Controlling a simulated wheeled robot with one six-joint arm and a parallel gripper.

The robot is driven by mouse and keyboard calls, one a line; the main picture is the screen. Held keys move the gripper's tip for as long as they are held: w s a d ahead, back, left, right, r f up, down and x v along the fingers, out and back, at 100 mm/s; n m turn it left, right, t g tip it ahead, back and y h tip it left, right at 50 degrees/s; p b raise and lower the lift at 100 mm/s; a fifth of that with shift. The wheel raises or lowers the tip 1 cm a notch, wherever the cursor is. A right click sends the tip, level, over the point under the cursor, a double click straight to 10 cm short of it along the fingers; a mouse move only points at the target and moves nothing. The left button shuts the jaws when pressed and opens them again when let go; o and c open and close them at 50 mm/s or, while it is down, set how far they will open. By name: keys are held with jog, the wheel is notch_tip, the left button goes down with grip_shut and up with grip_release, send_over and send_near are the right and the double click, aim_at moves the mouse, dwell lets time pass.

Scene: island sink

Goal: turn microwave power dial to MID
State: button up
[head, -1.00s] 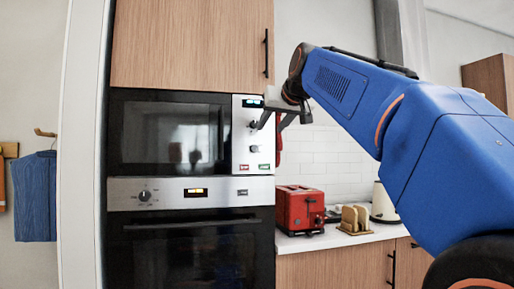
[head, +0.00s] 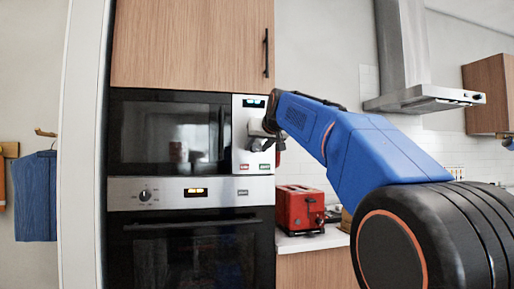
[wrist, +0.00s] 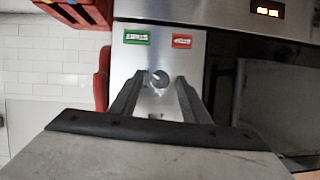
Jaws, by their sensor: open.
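The microwave (head: 170,132) is built in above an oven, with a pale control panel (head: 239,135) on its right side. In the wrist view, a round metallic dial (wrist: 158,78) on that panel sits between the two fingers of my open gripper (wrist: 160,82). The fingers are on either side of the dial; I cannot tell whether they touch it. Its pointer setting and any MID mark are not readable. In the head view, my gripper (head: 262,128) is in front of the panel and hides its dials.
Green (wrist: 137,37) and red (wrist: 181,41) buttons are close to the dial. The oven (head: 190,245) with its own knob (head: 145,195) is below. A red toaster (head: 300,207) stands on the counter to the right. The range hood (head: 425,98) is further right.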

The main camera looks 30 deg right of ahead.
jog(key=shift+w+f, duration=0.1)
jog(key=shift+w, duration=0.15)
jog(key=c, duration=1)
jog(key=n+h, duration=0.2)
jog(key=n, duration=0.2)
jog(key=shift+w+a+g+h, duration=0.1)
jog(key=shift+a+g+h, duration=0.15)
jog(key=shift+g+h, duration=0.15)
jog(key=n+h, duration=0.1)
jog(key=n, duration=0.1)
jog(key=n+h, duration=0.1)
jog(key=n, duration=0.1)
jog(key=shift+a+f+h, duration=0.1)
jog(key=shift+f+h, duration=0.05)
jog(key=shift+h, duration=0.15)
